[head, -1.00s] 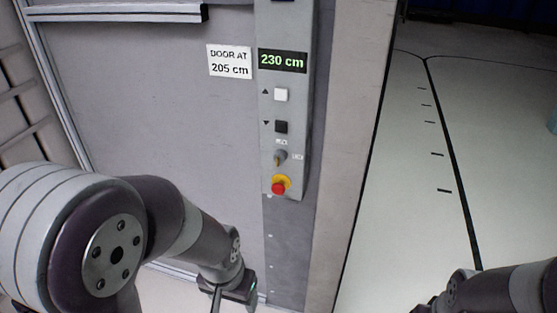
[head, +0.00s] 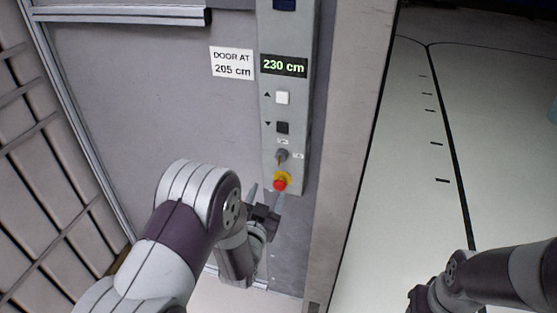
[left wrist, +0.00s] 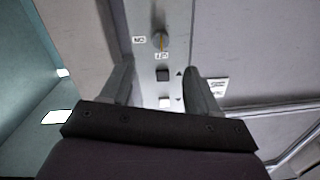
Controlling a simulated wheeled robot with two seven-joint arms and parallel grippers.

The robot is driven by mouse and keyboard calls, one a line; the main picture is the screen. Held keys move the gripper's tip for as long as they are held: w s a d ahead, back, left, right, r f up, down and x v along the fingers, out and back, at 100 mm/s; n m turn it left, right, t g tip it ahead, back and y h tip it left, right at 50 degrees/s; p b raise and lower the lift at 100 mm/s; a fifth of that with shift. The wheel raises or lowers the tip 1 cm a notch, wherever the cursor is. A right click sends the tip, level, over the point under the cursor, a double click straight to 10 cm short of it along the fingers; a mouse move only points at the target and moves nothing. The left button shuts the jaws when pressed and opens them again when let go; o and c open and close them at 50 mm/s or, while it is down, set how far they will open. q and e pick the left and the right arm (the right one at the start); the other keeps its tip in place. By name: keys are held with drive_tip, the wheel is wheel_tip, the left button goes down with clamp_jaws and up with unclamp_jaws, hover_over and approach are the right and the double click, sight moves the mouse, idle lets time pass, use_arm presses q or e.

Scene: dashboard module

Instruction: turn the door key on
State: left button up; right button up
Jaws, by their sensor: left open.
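The door key switch (head: 281,156) is a small grey round switch on the control panel (head: 270,170), between the black button and the red emergency button. In the left wrist view the key switch (left wrist: 160,41) shows a yellowish upright line, with small labels beside and below it; one seems to read ON. My left gripper (head: 266,193) is open and empty, just below and left of the key switch, beside the red button. In the left wrist view the left gripper (left wrist: 157,68) has its fingers spread either side of the panel. My right gripper (head: 425,300) is partly visible low right; its jaws are unclear.
The panel carries a display (head: 283,66) reading 230 cm, a white button (head: 282,98), a black button (head: 282,127) and a red emergency button (head: 280,185). A sign (head: 232,63) reads DOOR AT 205 cm. A post (head: 350,150) stands right of the panel, with open floor beyond.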

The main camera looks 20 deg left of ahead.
sight(279, 162)
use_arm(q)
drive_tip(key=w+p, duration=0.1)
drive_tip(key=w, duration=0.2)
drive_tip(key=w+p, duration=0.1)
drive_tip(key=w, duration=0.3)
drive_tip(key=w+r, duration=0.1)
drive_tip(key=w, duration=0.3)
drive_tip(key=shift+w+a+p, duration=0.15)
drive_tip(key=shift+w+p, duration=0.1)
drive_tip(key=shift+p, duration=0.15)
drive_tip(key=shift+w+f, duration=0.1)
drive_tip(key=shift+w, duration=0.55)
drive_tip(key=c, duration=1)
drive_tip(key=shift+c, duration=0.2)
